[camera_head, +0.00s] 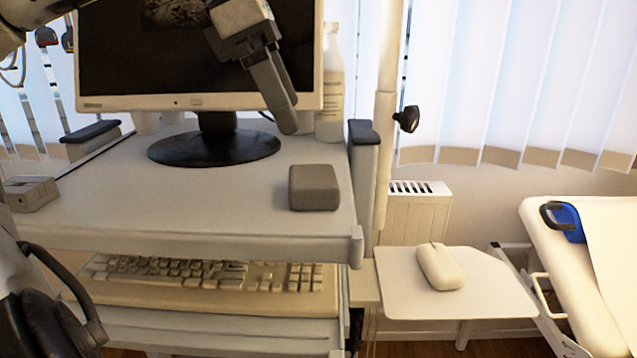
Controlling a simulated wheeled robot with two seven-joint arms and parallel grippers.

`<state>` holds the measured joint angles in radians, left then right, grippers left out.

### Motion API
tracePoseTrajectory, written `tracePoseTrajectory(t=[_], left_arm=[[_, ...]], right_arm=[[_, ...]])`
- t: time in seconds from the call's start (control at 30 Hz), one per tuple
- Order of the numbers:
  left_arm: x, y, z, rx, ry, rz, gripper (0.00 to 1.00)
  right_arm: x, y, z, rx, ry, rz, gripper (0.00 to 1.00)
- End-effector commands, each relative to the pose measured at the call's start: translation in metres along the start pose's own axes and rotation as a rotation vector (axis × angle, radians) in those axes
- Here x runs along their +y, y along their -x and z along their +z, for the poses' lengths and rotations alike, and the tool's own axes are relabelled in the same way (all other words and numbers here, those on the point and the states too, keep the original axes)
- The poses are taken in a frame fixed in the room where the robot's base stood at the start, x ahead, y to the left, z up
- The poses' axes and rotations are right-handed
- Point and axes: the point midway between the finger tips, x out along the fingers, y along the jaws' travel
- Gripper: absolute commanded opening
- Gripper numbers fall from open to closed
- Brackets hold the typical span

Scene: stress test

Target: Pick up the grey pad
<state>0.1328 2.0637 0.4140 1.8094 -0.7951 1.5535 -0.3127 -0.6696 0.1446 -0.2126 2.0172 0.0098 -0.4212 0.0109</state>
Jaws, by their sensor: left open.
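The grey pad (314,188) is a small dark grey block with rounded edges. It lies on the light grey top of the cart (215,212), near the right edge. My left gripper (286,122) hangs in front of the monitor, above and behind the pad and apart from it. It is open, its fingers pointing down and slightly right, with nothing seen between them. The fingers overlap in this view. My right gripper is not in view.
A monitor (115,101) on a round black base (180,150) stands behind. A white bottle (330,90) stands right of the gripper. A keyboard (165,271) lies below the top. A white mouse (440,267) rests on a side shelf (500,295). The cart top around the pad is clear.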

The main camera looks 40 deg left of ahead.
Motion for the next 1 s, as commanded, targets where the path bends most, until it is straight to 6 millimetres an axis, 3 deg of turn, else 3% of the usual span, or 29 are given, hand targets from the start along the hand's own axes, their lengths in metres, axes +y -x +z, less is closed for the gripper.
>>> tracePoseTrajectory(t=[0.2, 0.43, 0.7, 1.0], left_arm=[[0.000, -0.038, 0.000, 0.002, 0.001, -0.002, 1.00], [-0.001, -0.053, -0.001, 0.002, 0.000, -0.001, 1.00], [-0.004, -0.092, -0.002, 0.002, 0.003, -0.002, 1.00], [-0.004, -0.099, -0.002, -0.001, 0.003, 0.000, 1.00]], right_arm=[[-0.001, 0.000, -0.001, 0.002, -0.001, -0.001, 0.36], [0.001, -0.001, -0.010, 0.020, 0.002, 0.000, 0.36], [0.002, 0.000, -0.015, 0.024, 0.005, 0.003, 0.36], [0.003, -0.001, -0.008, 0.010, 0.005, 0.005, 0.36]])
